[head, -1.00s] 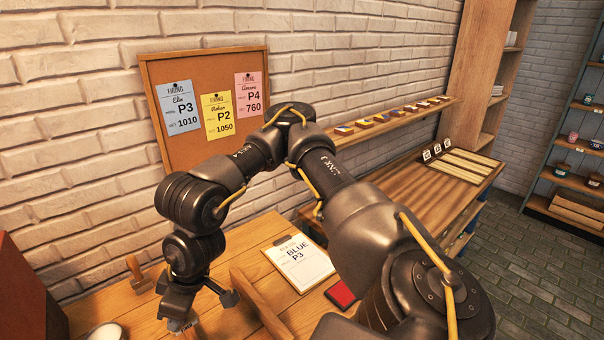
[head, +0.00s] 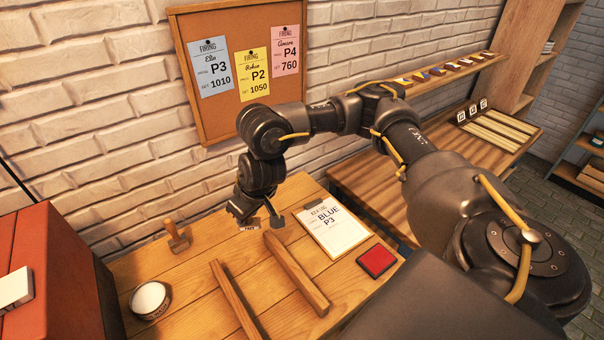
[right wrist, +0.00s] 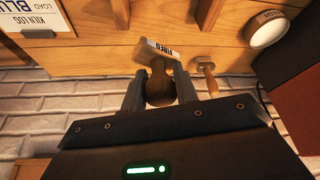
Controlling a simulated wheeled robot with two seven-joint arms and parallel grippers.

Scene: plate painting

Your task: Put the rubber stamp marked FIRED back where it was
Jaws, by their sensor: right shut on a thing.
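The rubber stamp marked FIRED (right wrist: 166,48) is in my right gripper (head: 259,212), with its label facing up in the right wrist view. My right gripper, also in that view (right wrist: 158,90), is shut on the round wooden handle. In the head view only the stamp's small label end (head: 250,226) shows below the dark fingers. The gripper is over the back of the wooden table, left of the clipboard. Whether the stamp touches the table, I cannot tell. A second wooden stamp (head: 178,238) stands to the left, and shows beside the held stamp in the wrist view (right wrist: 205,76). My left gripper is not in view.
Two parallel wooden strips (head: 297,273) lie on the table in front of the gripper. A clipboard (head: 335,228) and red ink pad (head: 377,261) lie to the right. A white round tub (head: 150,298) and red box (head: 45,265) are left. The brick wall is close behind.

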